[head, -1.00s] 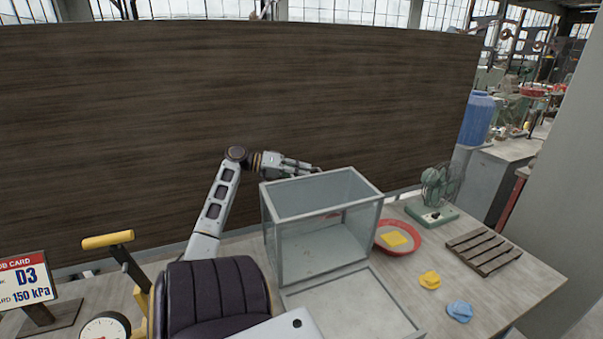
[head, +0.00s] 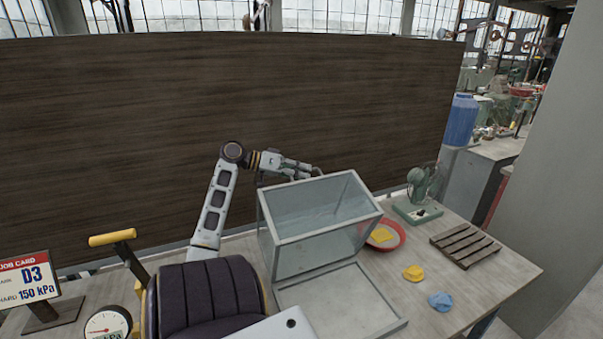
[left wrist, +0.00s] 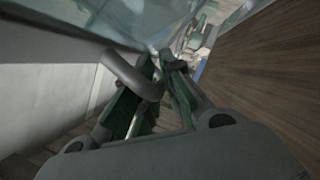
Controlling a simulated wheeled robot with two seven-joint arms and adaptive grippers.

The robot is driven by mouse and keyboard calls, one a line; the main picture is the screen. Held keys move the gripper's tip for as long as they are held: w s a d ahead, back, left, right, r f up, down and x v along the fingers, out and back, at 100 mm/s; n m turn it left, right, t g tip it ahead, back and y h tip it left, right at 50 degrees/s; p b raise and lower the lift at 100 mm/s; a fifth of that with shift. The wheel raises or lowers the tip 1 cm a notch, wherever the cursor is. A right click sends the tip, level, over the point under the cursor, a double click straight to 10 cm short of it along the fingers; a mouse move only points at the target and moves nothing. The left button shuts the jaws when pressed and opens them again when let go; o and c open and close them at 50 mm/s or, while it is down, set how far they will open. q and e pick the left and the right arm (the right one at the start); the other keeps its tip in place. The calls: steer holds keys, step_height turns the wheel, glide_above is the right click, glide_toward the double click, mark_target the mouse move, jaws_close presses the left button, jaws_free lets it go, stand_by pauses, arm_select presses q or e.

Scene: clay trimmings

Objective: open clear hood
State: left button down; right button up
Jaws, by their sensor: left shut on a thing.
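The clear hood (head: 325,235), a glassy box with a grey frame, stands tilted at the back of a grey rectangular base (head: 390,318) in the head view. My left gripper (head: 318,172) is behind the hood's upper back edge. In the left wrist view, my left gripper (left wrist: 160,62) is shut on a curved grey handle (left wrist: 130,76) beside the hood's pane. The handle's attachment point is unclear. My right gripper is not in view.
A red bowl (head: 399,241) holding a yellow piece sits right of the hood. A green fan (head: 420,190), a slatted rack (head: 466,246), a yellow cloth (head: 413,272) and a blue cloth (head: 440,301) lie farther right. A dark wooden panel (head: 130,140) stands behind. A gauge (head: 106,326) is at left.

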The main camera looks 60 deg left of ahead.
arm_select(q)
steer(key=c, duration=1.5)
jaws_free()
steer(key=shift+v, duration=6.05)
steer(key=shift+f, duration=0.15)
